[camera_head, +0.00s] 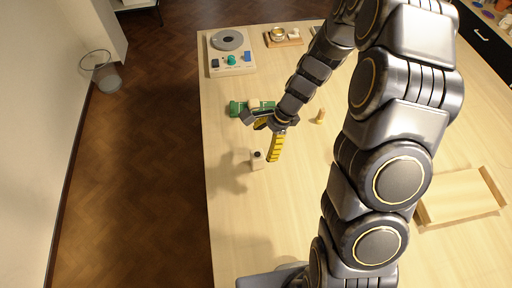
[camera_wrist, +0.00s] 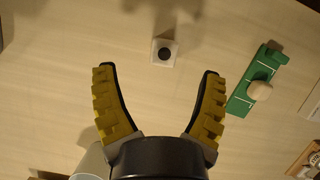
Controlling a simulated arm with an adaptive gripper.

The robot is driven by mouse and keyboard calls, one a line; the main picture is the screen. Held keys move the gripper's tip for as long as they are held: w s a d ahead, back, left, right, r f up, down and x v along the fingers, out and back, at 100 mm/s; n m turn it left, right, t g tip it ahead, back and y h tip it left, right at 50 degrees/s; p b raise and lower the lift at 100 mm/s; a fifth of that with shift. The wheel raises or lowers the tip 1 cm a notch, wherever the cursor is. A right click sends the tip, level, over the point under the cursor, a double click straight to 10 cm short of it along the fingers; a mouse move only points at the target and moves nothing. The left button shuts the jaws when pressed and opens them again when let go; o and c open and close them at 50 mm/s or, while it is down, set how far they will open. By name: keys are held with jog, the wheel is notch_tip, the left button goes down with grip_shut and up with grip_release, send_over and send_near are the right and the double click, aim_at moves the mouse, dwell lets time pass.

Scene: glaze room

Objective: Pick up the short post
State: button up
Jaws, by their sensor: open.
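The task's short post is not certain among these pieces. A small pale block with a dark round top (camera_head: 257,160) stands on the table by my gripper's fingertips in the head view. In the wrist view this block (camera_wrist: 164,52) shows as a pale square with a black disc, just beyond and between the fingertips. A small wooden peg (camera_head: 320,116) stands to the right of my gripper. My gripper (camera_head: 259,140) is open and empty, with yellow pads; in the wrist view its fingers (camera_wrist: 158,70) are spread wide. Nothing is between the pads.
A green piece (camera_head: 236,108) bearing a round wooden part (camera_wrist: 261,90) lies close by on the far side. A grey control box with a round plate (camera_head: 216,70) and a small wooden tray (camera_head: 271,43) stand farther back. A shallow wooden tray (camera_head: 420,216) lies right.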

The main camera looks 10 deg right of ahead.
aim_at(258, 154)
jog(key=shift+w+d+f+m, duration=0.1)
jog(key=shift+f+m, duration=0.1)
jog(key=shift+f, duration=0.3)
jog(key=shift+w+d+f+m, duration=0.1)
jog(key=shift+f+m, duration=0.1)
jog(key=shift+f, duration=0.25)
jog(key=x, duration=0.7)
jog(key=shift+w+a+f, duration=0.1)
jog(key=shift+w+f, duration=0.05)
jog(key=shift+f, duration=0.15)
jog(key=c, duration=1.2)
